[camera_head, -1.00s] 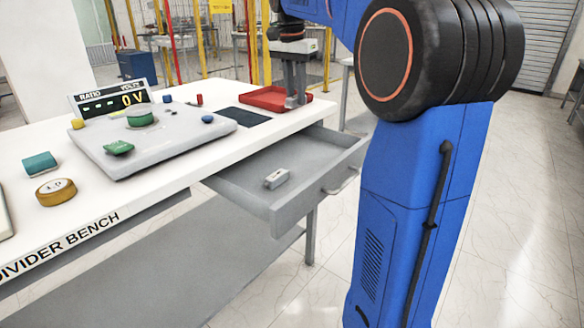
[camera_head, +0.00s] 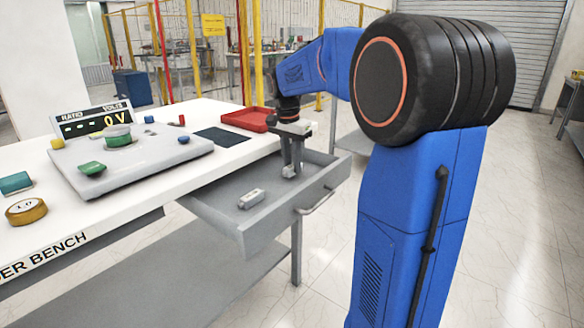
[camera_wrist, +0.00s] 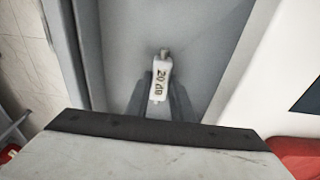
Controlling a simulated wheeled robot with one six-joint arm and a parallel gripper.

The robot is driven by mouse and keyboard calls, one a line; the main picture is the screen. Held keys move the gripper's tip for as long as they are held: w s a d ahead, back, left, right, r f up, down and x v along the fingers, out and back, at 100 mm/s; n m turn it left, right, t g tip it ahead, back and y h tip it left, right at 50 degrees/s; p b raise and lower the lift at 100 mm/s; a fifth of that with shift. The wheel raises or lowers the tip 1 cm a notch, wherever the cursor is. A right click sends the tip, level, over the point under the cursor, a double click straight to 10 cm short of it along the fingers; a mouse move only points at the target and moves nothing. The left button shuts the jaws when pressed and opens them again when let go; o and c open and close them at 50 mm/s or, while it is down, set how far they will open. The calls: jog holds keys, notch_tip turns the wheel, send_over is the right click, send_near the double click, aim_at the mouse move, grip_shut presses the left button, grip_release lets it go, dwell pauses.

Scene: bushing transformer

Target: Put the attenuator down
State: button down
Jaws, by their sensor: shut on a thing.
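My gripper (camera_head: 290,172) is inside the open grey drawer (camera_head: 212,205), in its right half, with the fingers pointing down. It is shut on the attenuator, a small pale block (camera_wrist: 159,80) with dark "20 dB" type lettering and a metal end, lying between the two fingers in the wrist view. In the head view the fingers mostly hide it. I cannot tell whether it touches the drawer floor. A similar small pale block (camera_head: 251,199) lies on the drawer floor, to the left of my gripper and apart from it.
The white bench (camera_head: 150,190) borders the drawer and carries a red tray (camera_head: 247,119), a dark mat (camera_head: 222,137) and a grey panel (camera_head: 135,165) with coloured knobs. The drawer's front wall has a handle (camera_head: 317,202). Drawer floor around the loose block is clear.

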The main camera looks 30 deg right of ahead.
aim_at(289, 168)
jog(key=shift+f, duration=0.7)
jog(key=c, duration=1.5)
grip_release()
jog(key=shift+f, duration=0.15)
jog(key=shift+c, duration=0.2)
notch_tip(289, 168, up, 12)
jog(key=a, duration=0.1)
jog(key=shift+s+a, duration=0.2)
jog(key=shift+s, duration=0.05)
